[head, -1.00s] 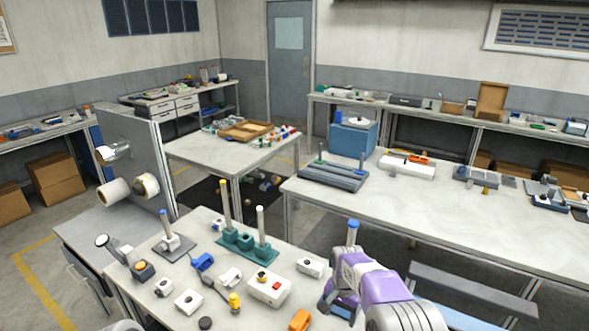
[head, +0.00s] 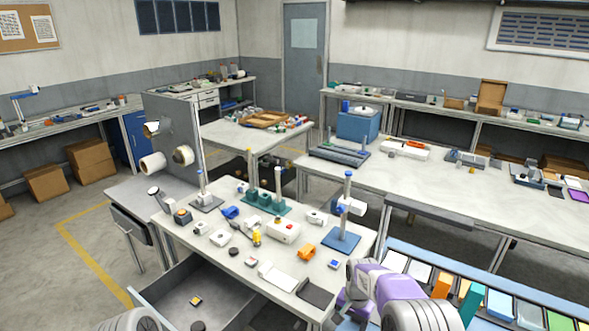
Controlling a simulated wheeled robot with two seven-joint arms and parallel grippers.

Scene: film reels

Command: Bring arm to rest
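My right arm (head: 385,292), purple and white, comes in at the bottom right, in front of the near table's front right corner. Its gripper (head: 350,302) is turned so that I cannot make out the fingers or whether they are open. A blue-based stand (head: 341,240) with an upright rod stands on the near table's right side. A white part with a blue piece (head: 349,206) is on its rod, clear of the gripper. A grey part of my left arm shows at the bottom left edge; my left gripper is out of view.
The near table (head: 225,268) holds a green two-post stand (head: 265,205), a grey stand (head: 206,201), an orange part (head: 307,253) and small white parts. An open drawer (head: 170,290) juts out at lower left. A rack of coloured cards (head: 470,290) lies at lower right.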

